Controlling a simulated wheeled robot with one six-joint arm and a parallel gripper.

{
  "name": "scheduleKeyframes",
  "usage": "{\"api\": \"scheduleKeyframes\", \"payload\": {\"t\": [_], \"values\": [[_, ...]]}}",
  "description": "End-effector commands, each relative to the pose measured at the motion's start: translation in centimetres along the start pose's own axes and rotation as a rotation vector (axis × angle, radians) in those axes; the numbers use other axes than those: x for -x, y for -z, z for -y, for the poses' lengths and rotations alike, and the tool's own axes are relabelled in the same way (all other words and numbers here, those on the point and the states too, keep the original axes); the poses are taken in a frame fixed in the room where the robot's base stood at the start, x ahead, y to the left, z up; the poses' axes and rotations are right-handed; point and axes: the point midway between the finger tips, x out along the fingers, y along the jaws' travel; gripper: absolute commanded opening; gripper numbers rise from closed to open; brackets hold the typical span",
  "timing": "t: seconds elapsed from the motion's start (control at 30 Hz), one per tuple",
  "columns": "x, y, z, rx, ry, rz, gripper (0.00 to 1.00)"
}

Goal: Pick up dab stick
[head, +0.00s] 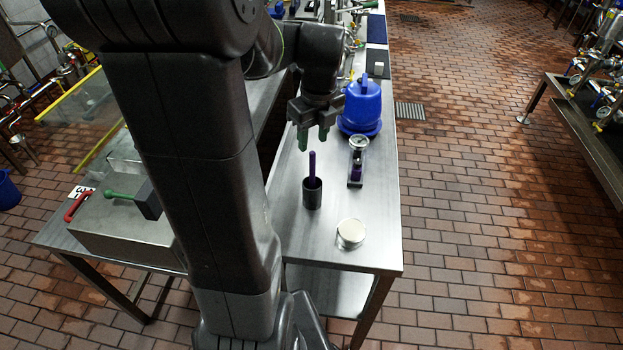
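The dab stick (312,166) is a thin purple stick standing upright in a dark cylindrical cup (312,195) on the steel table. Its lower part is hidden inside the cup. My gripper (314,138) hangs just above and slightly behind the stick in the head view, with its two green-tipped fingers pointing down and spread apart. Nothing is visible between the fingers. I cannot tell the exact height gap between the fingertips and the top of the stick.
A small holder with a round top and purple part (356,162) stands right of the cup. A blue container (361,106) is behind it. A round white-topped dish (350,233) sits near the front. The steel table (382,215) is bare along its right and front edges.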

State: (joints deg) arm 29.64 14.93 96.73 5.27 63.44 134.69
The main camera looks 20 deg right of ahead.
Motion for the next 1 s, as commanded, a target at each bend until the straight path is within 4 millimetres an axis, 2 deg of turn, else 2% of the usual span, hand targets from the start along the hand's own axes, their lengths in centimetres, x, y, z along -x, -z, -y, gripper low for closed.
{"api": "scheduleKeyframes", "payload": {"t": [0.1, 0.33, 0.6, 0.9, 1.0], "values": [[-1.6, 0.0, 0.0, 0.0, -0.001, -0.001, 0.39], [-3.2, 0.1, -0.1, 0.0, -0.002, -0.002, 0.39], [-7.0, 0.4, -0.2, -0.001, -0.002, -0.001, 0.39], [-7.5, 0.4, -0.2, -0.001, 0.001, 0.001, 0.39], [-7.5, 0.4, -0.2, 0.0, 0.001, 0.001, 0.22]]}}
